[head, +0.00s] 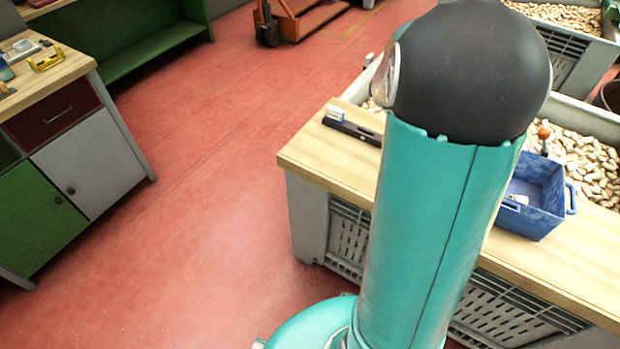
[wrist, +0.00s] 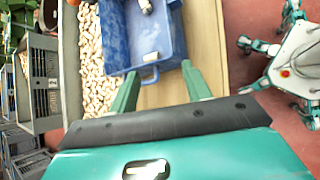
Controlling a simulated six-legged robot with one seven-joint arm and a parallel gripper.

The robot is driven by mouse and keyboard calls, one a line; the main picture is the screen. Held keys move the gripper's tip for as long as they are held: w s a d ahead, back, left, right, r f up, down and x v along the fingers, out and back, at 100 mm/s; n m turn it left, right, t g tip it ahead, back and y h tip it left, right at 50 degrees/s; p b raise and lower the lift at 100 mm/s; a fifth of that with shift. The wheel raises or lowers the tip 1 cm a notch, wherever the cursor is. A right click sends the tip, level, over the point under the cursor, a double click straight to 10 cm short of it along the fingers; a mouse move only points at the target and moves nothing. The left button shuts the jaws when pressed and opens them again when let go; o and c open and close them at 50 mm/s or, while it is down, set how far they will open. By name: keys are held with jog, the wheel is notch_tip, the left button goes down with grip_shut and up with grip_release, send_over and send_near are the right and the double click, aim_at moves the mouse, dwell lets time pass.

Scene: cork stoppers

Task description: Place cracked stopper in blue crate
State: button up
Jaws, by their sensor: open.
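The blue crate (head: 551,222) stands on the wooden bench top in the head view, right of my arm. In the wrist view, the blue crate (wrist: 118,42) lies just beyond my fingertips, its near handle close to them. A small pale piece (wrist: 150,57) shows at the crate's near end. Another whitish piece (wrist: 146,6) shows farther in, cut by the top edge. I cannot tell if either is cracked. My gripper (wrist: 160,72) is open, with nothing visible between its two green fingers. My arm hides much of the bench in the head view.
The wooden bench top (head: 585,252) runs along large bins full of corks (head: 590,160). A black tool (head: 352,131) with a small white box (head: 335,113) lies at its left end. An orange knob (head: 543,132) stands behind the crate. The red floor (head: 190,220) is clear at left.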

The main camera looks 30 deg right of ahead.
jog(key=s+a+r+m+t+y, duration=0.1)
jog(key=a+r+m+t+y, duration=0.1)
jog(key=a, duration=1)
jog(key=s+a+r+m+t+y, duration=0.1)
jog(key=a+r+m+t+y, duration=0.1)
jog(key=a, duration=1)
jog(key=s+a+r+m+t+y, duration=0.1)
jog(key=a+r+t, duration=0.5)
jog(key=a, duration=0.7)
jog(key=m+y, duration=0.1)
jog(key=y, duration=0.1)
jog(key=shift+r+y, duration=0.2)
jog(key=shift+y, duration=0.2)
